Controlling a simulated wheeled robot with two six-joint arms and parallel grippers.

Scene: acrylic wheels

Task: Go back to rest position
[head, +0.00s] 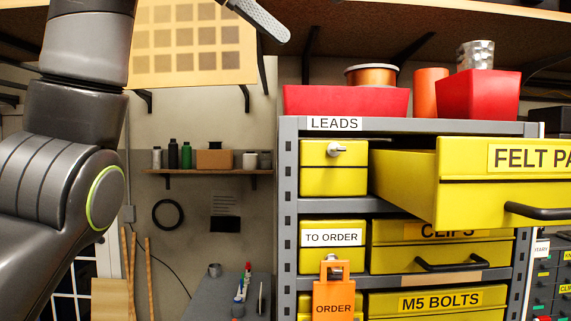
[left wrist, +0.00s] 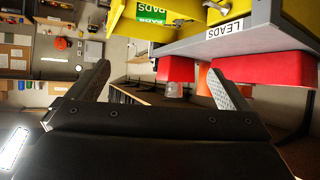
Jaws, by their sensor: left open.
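My left arm fills the left side of the head view, and one grey finger of its gripper shows at the top edge. In the left wrist view my left gripper (left wrist: 163,78) is open, with its two fingers wide apart and nothing between them. It is held high, left of the top of the grey drawer cabinet (head: 287,220). The wide yellow FELT PADS drawer (head: 470,200) is pulled out, and the gripper is apart from its black handle (head: 540,212). My right gripper is in neither view.
Red bins (head: 345,100), a copper-coloured spool (head: 371,76) and an orange cylinder (head: 429,92) stand on the cabinet. The LEADS drawer (head: 333,181) and CLIPS drawer (head: 440,254) are shut. An orange ORDER tag (head: 334,301) hangs from a knob. A wooden shelf (head: 450,12) runs overhead.

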